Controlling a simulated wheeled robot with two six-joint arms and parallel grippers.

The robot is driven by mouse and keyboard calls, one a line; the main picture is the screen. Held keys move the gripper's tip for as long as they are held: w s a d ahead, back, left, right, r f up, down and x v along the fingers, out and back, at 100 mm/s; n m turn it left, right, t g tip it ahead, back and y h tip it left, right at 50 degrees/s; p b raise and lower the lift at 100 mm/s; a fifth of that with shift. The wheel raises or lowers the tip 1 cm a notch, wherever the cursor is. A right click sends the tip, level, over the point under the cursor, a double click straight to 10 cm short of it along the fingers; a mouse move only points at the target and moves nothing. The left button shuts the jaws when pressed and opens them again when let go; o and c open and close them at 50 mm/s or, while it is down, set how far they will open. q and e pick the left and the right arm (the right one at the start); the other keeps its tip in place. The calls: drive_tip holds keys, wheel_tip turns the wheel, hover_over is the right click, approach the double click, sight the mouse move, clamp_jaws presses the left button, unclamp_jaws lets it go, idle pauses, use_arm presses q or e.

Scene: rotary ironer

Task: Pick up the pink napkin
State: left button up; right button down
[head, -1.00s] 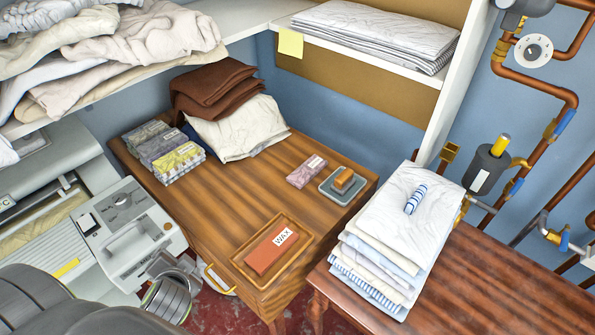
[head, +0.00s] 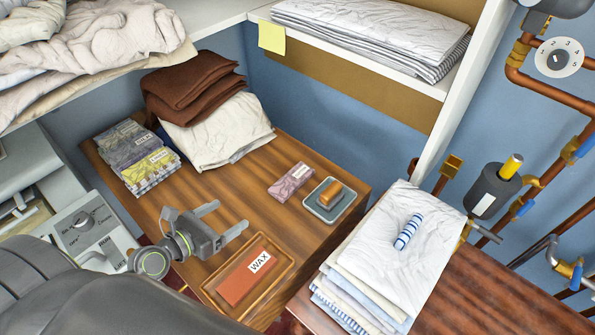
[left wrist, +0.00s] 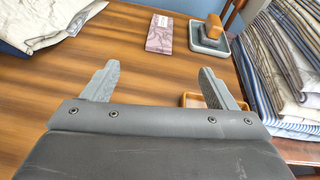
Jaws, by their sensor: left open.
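The pink napkin (head: 291,182) is a small, flat, mauve-pink patterned piece with a pale label. It lies on the wooden table, left of the grey dish. In the left wrist view the pink napkin (left wrist: 160,34) is ahead of the fingers, near the top middle. My left gripper (head: 228,217) is open and empty, above the table, left of and nearer than the napkin. In the left wrist view the fingers of my left gripper (left wrist: 158,72) stand wide apart with bare wood between them. My right gripper is in neither view.
A grey dish (head: 318,207) with an orange-brown block sits right beside the napkin. A wooden tray (head: 284,262) holds a wax block near the front edge. Patterned stacks (head: 137,157) and a white cloth (head: 222,134) lie at the back left. Folded linens (head: 385,250) stand right.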

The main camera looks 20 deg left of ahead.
sight(277, 193)
use_arm(q)
drive_tip(key=shift+f+m+g, duration=0.3)
drive_tip(key=shift+f+m, duration=0.2)
drive_tip(key=shift+f, duration=0.1)
drive_tip(key=shift+w+f, duration=0.1)
drive_tip(key=shift+f, duration=0.15)
drive_tip(key=x, duration=1.1)
drive_tip(key=p+x, duration=0.1)
drive_tip(key=x, duration=0.5)
drive_tip(key=shift+f, duration=0.25)
drive_tip(key=shift+s, duration=0.2)
drive_tip(key=c, duration=1.1)
